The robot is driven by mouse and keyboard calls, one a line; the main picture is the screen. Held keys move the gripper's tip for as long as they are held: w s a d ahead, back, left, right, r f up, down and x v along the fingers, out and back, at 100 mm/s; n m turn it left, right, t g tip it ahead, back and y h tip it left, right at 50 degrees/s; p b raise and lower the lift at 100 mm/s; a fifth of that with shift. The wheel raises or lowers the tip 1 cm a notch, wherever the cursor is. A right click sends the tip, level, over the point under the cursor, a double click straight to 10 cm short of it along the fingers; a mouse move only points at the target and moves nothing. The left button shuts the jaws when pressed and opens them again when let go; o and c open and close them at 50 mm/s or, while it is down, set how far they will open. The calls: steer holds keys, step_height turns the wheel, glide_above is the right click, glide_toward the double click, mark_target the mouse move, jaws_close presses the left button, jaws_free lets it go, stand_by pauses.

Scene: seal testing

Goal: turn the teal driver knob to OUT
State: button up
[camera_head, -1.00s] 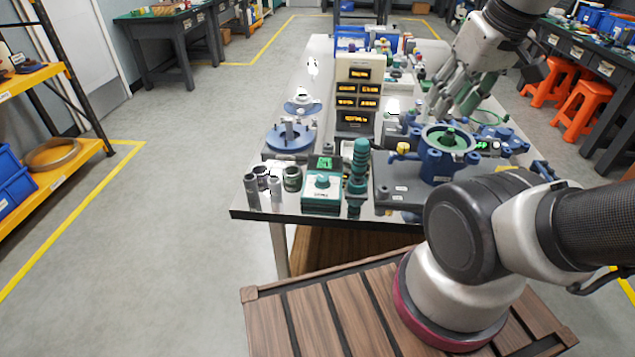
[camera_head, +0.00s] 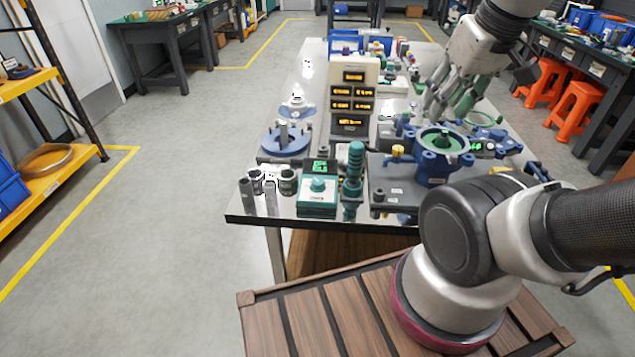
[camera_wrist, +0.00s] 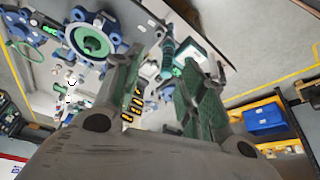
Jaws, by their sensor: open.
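The teal driver box (camera_head: 317,206) stands near the front edge of the bench, with a teal knob (camera_head: 318,185) on its top and a small green-lit display behind. The knob's pointer direction and the OUT mark are too small to read. My gripper (camera_head: 450,103) is open and empty, raised over the right side of the bench, behind and to the right of the box, well apart from the knob. In the wrist view my gripper's (camera_wrist: 160,88) two fingers stand apart with bench items beyond them, and a teal box (camera_wrist: 193,49) shows at the upper middle.
A ribbed teal tool (camera_head: 354,172) stands upright just right of the box. Grey cylinders (camera_head: 271,197) stand at its left. A blue round fixture (camera_head: 434,165) sits to the right, and a beige display tower (camera_head: 352,97) behind. The floor left of the bench is clear.

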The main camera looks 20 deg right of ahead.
steer(key=shift+o, duration=1.1)
steer(key=shift+a, duration=0.15)
steer(key=n+g, duration=0.4)
steer(key=n, duration=0.2)
glide_above(317, 181)
steer(key=shift+h, duration=0.3)
steer(key=f, duration=2.3)
steer(key=shift+s+f, duration=0.1)
steer(key=shift+s, duration=0.1)
steer(key=shift+w+a+f, duration=0.1)
steer(key=shift+f, duration=0.05)
step_height(317, 181, down, 7)
steer(key=shift+w+f, duration=0.1)
steer(key=shift+f, duration=0.1)
steer(key=shift+c, duration=0.3)
steer(key=c, duration=0.9)
